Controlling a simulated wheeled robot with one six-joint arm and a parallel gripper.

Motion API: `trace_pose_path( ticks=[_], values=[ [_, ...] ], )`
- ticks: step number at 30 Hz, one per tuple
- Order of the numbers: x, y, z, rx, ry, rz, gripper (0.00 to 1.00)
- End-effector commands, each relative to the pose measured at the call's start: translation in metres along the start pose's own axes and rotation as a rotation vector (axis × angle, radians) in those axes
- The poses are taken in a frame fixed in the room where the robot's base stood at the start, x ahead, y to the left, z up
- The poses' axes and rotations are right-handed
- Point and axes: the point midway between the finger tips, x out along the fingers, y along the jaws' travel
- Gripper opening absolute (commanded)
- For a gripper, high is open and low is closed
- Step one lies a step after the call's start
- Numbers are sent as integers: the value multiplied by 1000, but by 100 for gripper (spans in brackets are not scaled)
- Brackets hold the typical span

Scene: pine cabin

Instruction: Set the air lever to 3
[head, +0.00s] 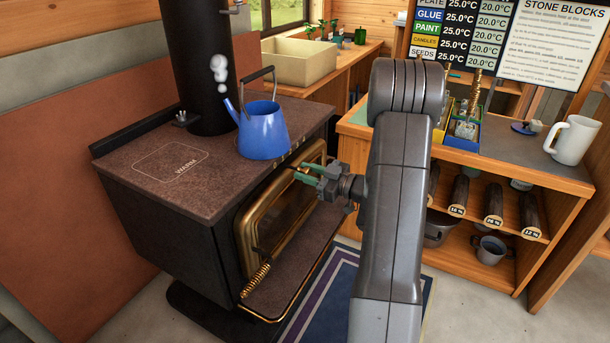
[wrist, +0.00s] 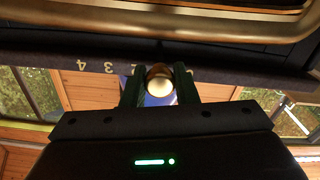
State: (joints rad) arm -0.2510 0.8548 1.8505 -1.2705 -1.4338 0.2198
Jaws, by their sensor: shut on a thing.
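The wood stove (head: 215,205) has a dark top and a brass-framed glass door. My gripper (head: 303,172) is at the upper right of the stove's front, just under the top's edge. In the wrist view its two dark green fingers (wrist: 158,82) are shut on the round brass knob of the air lever (wrist: 160,88). A row of numbers (wrist: 95,67) runs along the dark edge, upside down, with 4 and 3 readable left of the knob. The marks nearest the knob are partly hidden by the fingers, so its exact setting cannot be told. The head view hardly shows the lever.
A blue kettle (head: 262,130), steaming, stands on the stove top close to the gripper. A brass coil handle (head: 258,281) sticks out at the door's lower left. A wooden shelf unit (head: 480,215) with logs and pots stands right of my arm. A striped rug lies below.

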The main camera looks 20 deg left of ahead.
Motion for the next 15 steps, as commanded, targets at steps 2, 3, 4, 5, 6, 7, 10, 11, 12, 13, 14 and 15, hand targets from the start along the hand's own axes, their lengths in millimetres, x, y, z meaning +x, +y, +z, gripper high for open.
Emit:
trace_pose_path(
  ticks=[2, 3, 4, 5, 6, 7, 10, 11, 12, 13, 14, 15],
  values=[
    [-1, 18, 2, -2, 1, 3, 0],
    [0, 26, 4, -2, 0, 2, 0],
    [0, 33, 5, -2, 1, 2, 0],
    [0, 39, 6, -2, 1, 3, 0],
    [-1, 46, 8, -1, 1, 3, 0],
    [0, 51, 9, -2, 1, 2, 0],
    [0, 64, 12, 0, 0, 1, 0],
    [0, 66, 12, -1, 0, 1, 0],
    [0, 69, 13, -1, 1, 1, 0],
    [0, 71, 13, -1, 0, 1, 0],
    [0, 71, 14, -1, 0, 1, 0],
    [0, 72, 14, 0, 0, 1, 0]
  ],
)
